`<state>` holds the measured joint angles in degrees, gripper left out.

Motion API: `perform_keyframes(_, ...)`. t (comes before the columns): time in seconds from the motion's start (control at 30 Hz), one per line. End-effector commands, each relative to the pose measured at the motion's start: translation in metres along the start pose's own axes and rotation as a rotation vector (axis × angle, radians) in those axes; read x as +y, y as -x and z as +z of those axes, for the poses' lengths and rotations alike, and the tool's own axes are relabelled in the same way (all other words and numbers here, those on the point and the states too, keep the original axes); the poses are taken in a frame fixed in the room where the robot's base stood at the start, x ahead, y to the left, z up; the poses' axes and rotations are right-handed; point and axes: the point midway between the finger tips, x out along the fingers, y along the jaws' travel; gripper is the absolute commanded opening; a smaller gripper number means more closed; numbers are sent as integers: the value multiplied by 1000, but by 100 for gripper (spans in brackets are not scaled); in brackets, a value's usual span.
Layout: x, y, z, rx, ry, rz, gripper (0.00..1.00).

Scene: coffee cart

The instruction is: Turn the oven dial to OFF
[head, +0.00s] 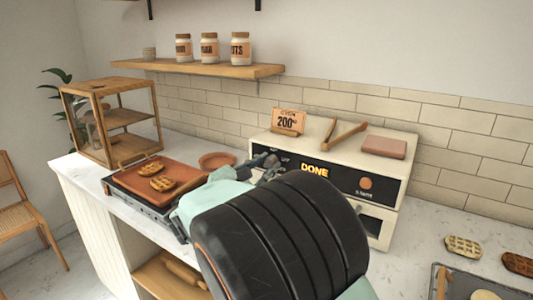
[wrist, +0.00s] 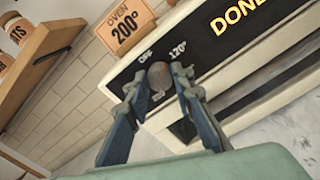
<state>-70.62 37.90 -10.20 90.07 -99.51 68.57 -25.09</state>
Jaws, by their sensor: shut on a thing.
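The cream oven (head: 402,146) has a black front panel with a lit DONE display (head: 314,171). The grey oven dial (wrist: 160,76) is on that panel, with the labels OFF and 120° printed near it in the wrist view. My gripper (wrist: 158,82) is shut on the dial, one finger on each side. Which label the dial points to I cannot tell. In the head view my gripper (head: 266,164) is at the left end of the panel and hides most of the dial.
A sign reading OVEN 200° (head: 287,121), wooden tongs (head: 343,132) and a brown block (head: 384,146) are on the oven top. A round START button (head: 366,183) is on the panel's right. A tray (head: 130,182) with waffles lies left. A wooden shelf (head: 200,68) hangs above.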

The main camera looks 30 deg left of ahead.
Motion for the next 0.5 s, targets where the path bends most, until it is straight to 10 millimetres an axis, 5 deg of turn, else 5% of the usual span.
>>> perform_keyframes(0.5, 3, 0, 6, 0, 492, -1, 0)
